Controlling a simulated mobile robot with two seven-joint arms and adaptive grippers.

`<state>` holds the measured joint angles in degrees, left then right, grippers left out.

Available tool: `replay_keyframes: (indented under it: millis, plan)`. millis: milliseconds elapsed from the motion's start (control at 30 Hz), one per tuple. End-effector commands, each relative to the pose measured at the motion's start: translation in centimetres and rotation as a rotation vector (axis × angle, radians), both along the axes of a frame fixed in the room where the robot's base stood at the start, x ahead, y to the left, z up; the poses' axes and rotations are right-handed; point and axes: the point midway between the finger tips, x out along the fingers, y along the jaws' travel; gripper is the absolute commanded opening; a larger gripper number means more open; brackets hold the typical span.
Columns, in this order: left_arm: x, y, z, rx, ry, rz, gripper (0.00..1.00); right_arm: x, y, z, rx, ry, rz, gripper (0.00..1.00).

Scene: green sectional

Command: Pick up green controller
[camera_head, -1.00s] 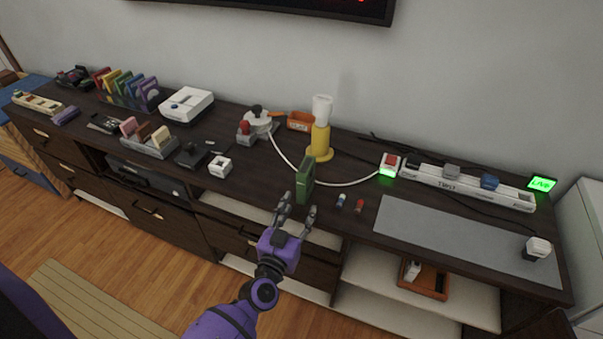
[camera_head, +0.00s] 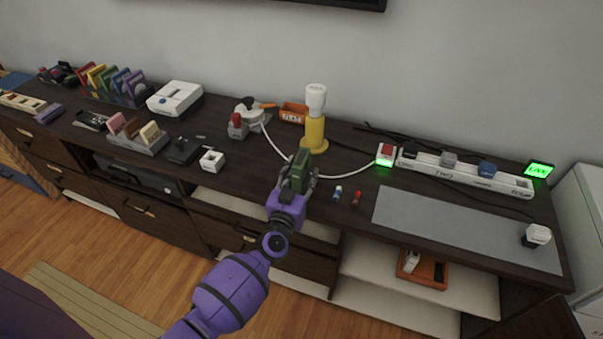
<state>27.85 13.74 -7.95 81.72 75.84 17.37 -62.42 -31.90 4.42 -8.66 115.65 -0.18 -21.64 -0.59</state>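The green controller (camera_head: 299,170) is a dark green, upright, slab-like thing near the front edge of the dark console top, just in front of the yellow and white lamp-like stand. My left gripper (camera_head: 299,180), on the purple arm, is at the controller. Its grey fingers are on either side of the controller's lower part. The controller and the purple wrist hide much of the fingers, so I cannot tell whether they press on it. The controller's lower end is hidden. My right gripper is not in view.
The yellow stand (camera_head: 314,132) is close behind the controller, and a white cable (camera_head: 281,148) runs past it. Two small capsule-like pieces (camera_head: 338,193) (camera_head: 356,198) lie to the right. A grey mat (camera_head: 455,228) is further right. A small white box (camera_head: 211,161) stands left.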

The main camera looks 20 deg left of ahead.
Motion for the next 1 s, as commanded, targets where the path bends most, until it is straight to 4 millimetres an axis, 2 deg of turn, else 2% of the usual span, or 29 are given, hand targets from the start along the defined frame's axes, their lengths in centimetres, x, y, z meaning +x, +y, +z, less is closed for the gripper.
replay_keyframes:
  millis: [167, 500, 833, 1000]
  plan:
    - [0.0, 0.0, 0.0, 0.0, 0.0, 0.0, 0.44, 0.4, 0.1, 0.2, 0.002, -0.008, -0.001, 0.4]
    - [-0.1, 0.0, 0.0, 0.0, 0.0, 0.0, 0.0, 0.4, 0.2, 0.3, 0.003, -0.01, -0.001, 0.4]
    - [0.0, 0.0, 0.2, 0.0, -0.001, 0.0, 0.0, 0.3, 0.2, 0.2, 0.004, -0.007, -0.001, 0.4]
    - [0.2, 0.2, 1.2, 0.0, -0.004, 0.001, 0.0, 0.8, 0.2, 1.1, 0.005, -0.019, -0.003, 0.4]
